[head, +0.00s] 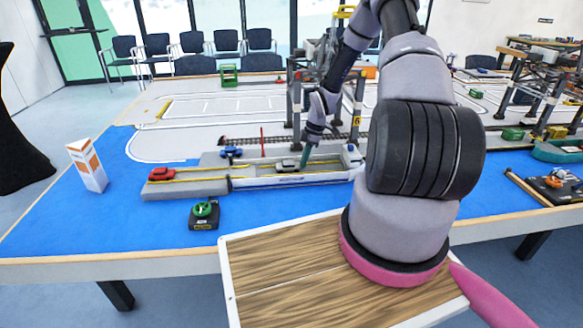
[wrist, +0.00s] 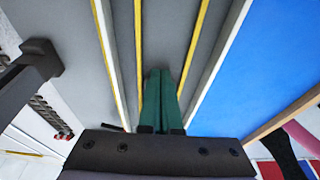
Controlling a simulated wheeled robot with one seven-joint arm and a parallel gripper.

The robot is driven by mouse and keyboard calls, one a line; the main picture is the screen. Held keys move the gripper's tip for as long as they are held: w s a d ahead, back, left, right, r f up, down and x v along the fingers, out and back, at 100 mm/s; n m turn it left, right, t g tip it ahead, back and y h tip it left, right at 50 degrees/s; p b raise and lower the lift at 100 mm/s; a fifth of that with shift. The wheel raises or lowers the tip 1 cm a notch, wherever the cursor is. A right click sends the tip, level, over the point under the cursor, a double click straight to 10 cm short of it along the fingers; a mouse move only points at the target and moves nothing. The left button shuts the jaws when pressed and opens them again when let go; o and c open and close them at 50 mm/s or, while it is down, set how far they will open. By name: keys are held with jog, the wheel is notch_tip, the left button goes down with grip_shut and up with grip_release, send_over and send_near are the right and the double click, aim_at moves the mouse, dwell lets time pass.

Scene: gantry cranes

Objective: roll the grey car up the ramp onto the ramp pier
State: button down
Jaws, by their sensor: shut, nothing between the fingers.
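The grey car (head: 287,164) sits on the long grey lane with yellow lines, near the middle of the head view. My gripper (head: 305,165) points down just right of the car, with its green fingers together and empty. I cannot tell whether they touch the car. In the wrist view the shut fingers (wrist: 160,85) lie between two yellow lines over the grey lane (wrist: 140,25); the car does not show there. The ramp pier (head: 190,186) is the grey block at the lane's left end. The ramp's exact edges are hard to make out.
A red car (head: 161,174) stands on the left block. A blue car (head: 231,152) stands on a grey block behind the lane. A thin red post (head: 262,140) rises nearby. A black box with a green wheel (head: 204,214) is in front.

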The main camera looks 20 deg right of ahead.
aim_at(219, 174)
jog(key=shift+w+a, duration=1)
jog(key=shift+a, duration=4.15)
jog(key=shift+w+a, duration=1.05)
jog(key=shift+a, duration=4.05)
jog(key=shift+w+a, duration=1)
jog(key=shift+a, duration=4.15)
jog(key=shift+d, duration=0.1)
jog(key=shift+d, duration=0.1)
jog(key=shift+s+d+r, duration=0.1)
jog(key=shift+d+r, duration=0.15)
jog(key=shift+d, duration=0.15)
notch_tip(219, 174, up, 10)
